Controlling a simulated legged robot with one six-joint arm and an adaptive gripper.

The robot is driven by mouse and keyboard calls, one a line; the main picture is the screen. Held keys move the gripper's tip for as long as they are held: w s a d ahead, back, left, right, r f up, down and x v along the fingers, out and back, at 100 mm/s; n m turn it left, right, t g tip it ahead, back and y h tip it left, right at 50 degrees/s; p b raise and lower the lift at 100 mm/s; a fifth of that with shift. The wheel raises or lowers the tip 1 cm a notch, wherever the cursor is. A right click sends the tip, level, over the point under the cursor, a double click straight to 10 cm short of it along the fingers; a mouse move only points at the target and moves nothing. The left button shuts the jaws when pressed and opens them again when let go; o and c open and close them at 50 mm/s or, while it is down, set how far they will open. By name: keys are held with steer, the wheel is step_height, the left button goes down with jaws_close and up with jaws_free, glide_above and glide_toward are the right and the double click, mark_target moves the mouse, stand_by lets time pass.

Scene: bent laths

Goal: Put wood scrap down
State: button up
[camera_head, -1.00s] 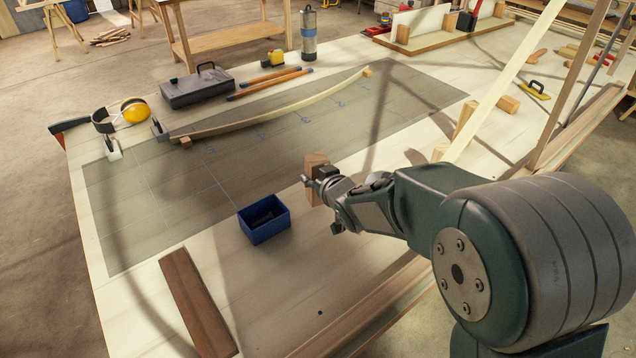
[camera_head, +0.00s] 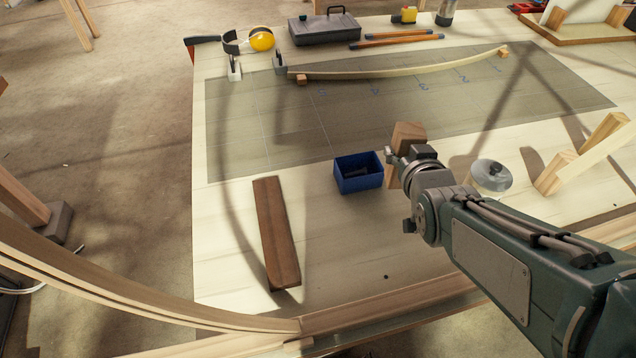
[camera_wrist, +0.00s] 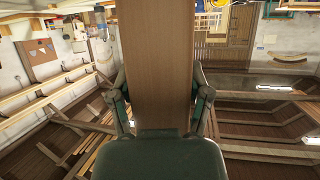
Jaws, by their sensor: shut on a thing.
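The wood scrap (camera_head: 408,132) is a short brown block. My gripper (camera_head: 404,158) is shut on it, just right of the small blue bin (camera_head: 358,181) on the pale workbench (camera_head: 340,245). The scrap's upper end shows above the gripper and part of it shows below. I cannot tell whether it touches the bench. In the wrist view the scrap (camera_wrist: 156,60) is a broad wooden face running up between my two fingers (camera_wrist: 158,100). The bin holds small dark items.
A dark brown board (camera_head: 277,235) lies left of the bin. Behind is a grey marked sheet (camera_head: 270,140) with a bent lath (camera_head: 400,72). A clear round container (camera_head: 491,176) stands right of my gripper. Long strips (camera_head: 390,310) run along the front edge. Bench between board and bin is bare.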

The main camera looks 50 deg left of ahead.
steer(key=s+r+n+g+y, duration=0.25)
steer(key=s+n+g, duration=0.45)
steer(key=s, duration=1.7)
glide_above(274, 225)
steer(key=shift+y, duration=0.35)
steer(key=shift+f, duration=6.6)
steer(key=shift+f, duration=0.1)
steer(key=o, duration=1.2)
